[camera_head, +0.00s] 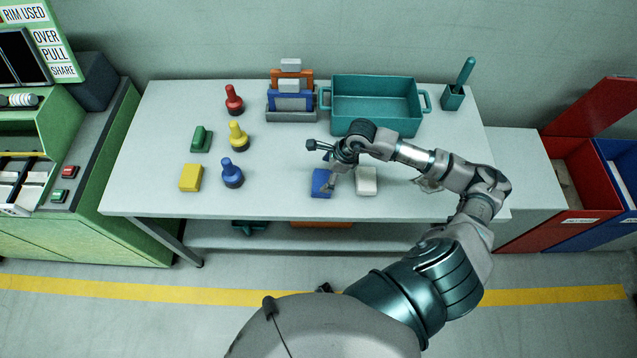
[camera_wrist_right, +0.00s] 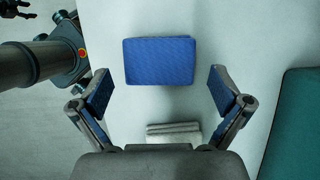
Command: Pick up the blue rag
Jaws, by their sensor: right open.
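The blue rag (camera_head: 319,184) is a folded, flat block near the front edge of the white table. In the right wrist view the blue rag (camera_wrist_right: 160,61) lies between and just beyond my fingertips, apart from both. My right gripper (camera_head: 330,168) is over the table by the rag, partly covering it in the head view. In the wrist view my right gripper (camera_wrist_right: 160,88) is open and empty, its blue-padded fingers spread wide. A dark, claw-like part at that view's top left may be my left gripper (camera_wrist_right: 17,9); its jaws are unclear.
A folded white rag (camera_head: 366,181) lies just right of the blue one. A yellow block (camera_head: 190,178) and several coloured handled pieces stand to the left. A teal bin (camera_head: 376,91) and grey rack (camera_head: 291,116) stand behind. The table between the blue handled piece and blue rag is clear.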

